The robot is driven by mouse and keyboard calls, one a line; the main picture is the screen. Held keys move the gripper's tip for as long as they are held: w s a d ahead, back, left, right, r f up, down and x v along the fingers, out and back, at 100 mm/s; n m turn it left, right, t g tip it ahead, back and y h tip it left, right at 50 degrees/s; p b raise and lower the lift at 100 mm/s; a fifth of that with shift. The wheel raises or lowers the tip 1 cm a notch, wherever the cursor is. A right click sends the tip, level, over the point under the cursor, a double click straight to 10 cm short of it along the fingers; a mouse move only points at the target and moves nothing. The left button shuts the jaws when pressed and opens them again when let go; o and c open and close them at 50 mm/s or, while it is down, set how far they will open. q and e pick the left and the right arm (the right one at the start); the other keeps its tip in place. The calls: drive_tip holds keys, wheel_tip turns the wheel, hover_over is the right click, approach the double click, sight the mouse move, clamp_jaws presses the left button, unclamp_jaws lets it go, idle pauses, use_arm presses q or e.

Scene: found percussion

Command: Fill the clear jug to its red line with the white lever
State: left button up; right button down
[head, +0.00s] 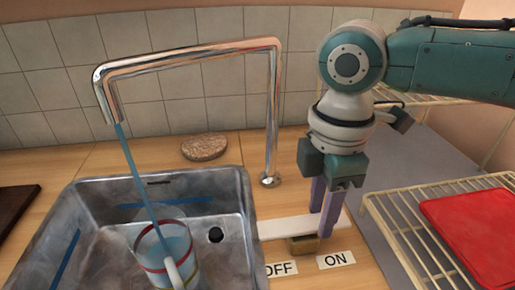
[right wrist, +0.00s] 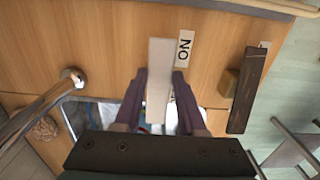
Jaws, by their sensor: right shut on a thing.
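The clear jug (head: 154,262) stands in the metal sink, cut off by the lower picture edge. Coloured bands, one red, run around it. A blue water stream (head: 139,178) falls from the spout into it. I cannot tell the water level against the red line. The white lever (head: 283,228) lies flat on the counter behind the OFF and ON labels. My right gripper (head: 322,212) reaches down to its right part, and its purple fingers are shut on it. In the right wrist view the lever (right wrist: 160,70) sits between my fingers (right wrist: 160,92). My left gripper is not in view.
The chrome tap (head: 185,60) arches over the sink (head: 245,205). The OFF label (head: 281,269) and ON label (head: 335,260) lie on the counter. A wire rack (head: 395,225) with a red board (head: 475,225) stands at right. A brown sponge (head: 205,147) lies behind the sink.

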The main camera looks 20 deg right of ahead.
sight(291, 225)
drive_tip(key=shift+a+r+h+p, duration=0.4)
drive_tip(key=shift+h+p, duration=0.3)
drive_tip(key=shift+p, duration=0.25)
drive_tip(key=shift+w+g+h, duration=0.1)
drive_tip(key=shift+g+h, duration=0.2)
drive_tip(key=shift+h, duration=0.1)
drive_tip(key=shift+a+f+h, duration=0.15)
drive_tip(key=shift+h, duration=0.45)
drive_tip(key=shift+c, duration=2.4)
unclamp_jaws()
drive_tip(key=p+v, duration=0.1)
drive_tip(key=v, duration=0.9)
